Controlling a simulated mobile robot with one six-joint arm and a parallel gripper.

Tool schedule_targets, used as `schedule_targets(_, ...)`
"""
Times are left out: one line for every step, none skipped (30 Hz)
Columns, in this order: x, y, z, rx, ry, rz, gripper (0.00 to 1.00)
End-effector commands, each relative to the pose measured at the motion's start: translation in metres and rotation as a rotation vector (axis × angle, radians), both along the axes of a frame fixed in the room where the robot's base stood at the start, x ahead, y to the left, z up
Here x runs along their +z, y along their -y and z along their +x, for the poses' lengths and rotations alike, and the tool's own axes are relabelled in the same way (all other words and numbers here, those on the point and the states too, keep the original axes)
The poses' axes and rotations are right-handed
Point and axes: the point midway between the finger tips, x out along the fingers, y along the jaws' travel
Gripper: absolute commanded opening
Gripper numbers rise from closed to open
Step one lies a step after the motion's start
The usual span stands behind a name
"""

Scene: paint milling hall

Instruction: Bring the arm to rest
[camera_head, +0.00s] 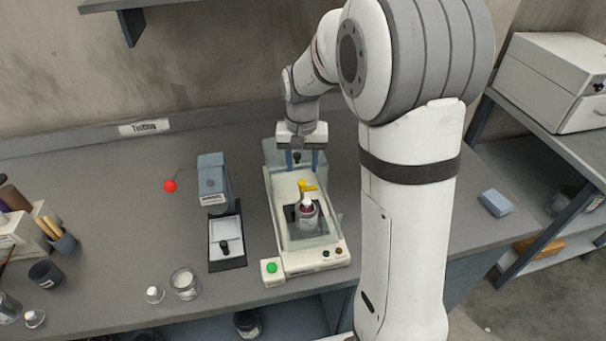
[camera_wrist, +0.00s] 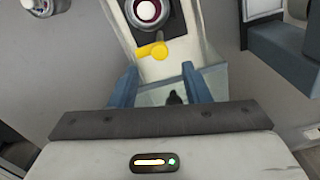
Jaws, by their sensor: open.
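My gripper (camera_head: 302,160) is at the end of my arm, pointing down over the back part of a cream-coloured bench machine (camera_head: 277,208). Its two blue fingers are apart, with nothing between them. In the wrist view my gripper (camera_wrist: 158,82) is also open and empty, with the machine's clear plate (camera_wrist: 208,80) below the fingers. A yellow lever (camera_head: 306,186) and a small jar (camera_head: 307,215) with dark red contents sit on the machine, in front of my gripper. In the wrist view the yellow lever (camera_wrist: 152,51) lies just beyond the fingertips.
A blue-grey device (camera_head: 213,180) with a red ball (camera_head: 170,186) stands left of the machine. A glass jar (camera_head: 185,284) and a small lidded pot (camera_head: 154,295) stand near the bench's front edge. A shelf (camera_head: 110,5) hangs on the wall. The bench (camera_head: 110,215) has free room at left centre.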

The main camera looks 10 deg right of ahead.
Motion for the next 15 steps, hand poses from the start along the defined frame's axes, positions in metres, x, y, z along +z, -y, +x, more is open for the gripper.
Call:
schedule_targets(0.007,0.0,0.001,0.0,0.002,0.0,0.43)
schedule_targets(0.011,0.0,0.001,0.0,0.003,0.0,0.43)
schedule_targets(0.016,0.0,0.001,0.0,0.002,0.0,0.43)
schedule_targets(0.018,0.0,0.0,0.0,0.001,0.0,0.43)
schedule_targets(0.021,0.0,0.0,0.0,0.001,0.0,0.43)
schedule_targets(0.023,0.0,0.0,0.0,0.001,0.0,0.43)
schedule_targets(0.024,0.0,0.0,0.0,0.0,0.0,0.43)
schedule_targets(0.025,0.0,0.0,0.0,-0.001,0.0,0.43)
schedule_targets(0.025,0.0,0.0,0.0,-0.001,0.0,0.43)
schedule_targets(0.026,0.0,0.0,0.0,-0.001,0.0,0.43)
schedule_targets(0.026,0.0,0.0,0.0,-0.002,0.0,0.43)
schedule_targets(0.025,0.0,0.0,0.0,-0.002,0.0,0.43)
schedule_targets(0.025,0.0,0.0,0.0,-0.002,0.0,0.43)
schedule_targets(0.025,0.0,0.0,0.0,-0.001,0.0,0.43)
schedule_targets(0.025,0.0,0.0,0.0,-0.001,0.0,0.43)
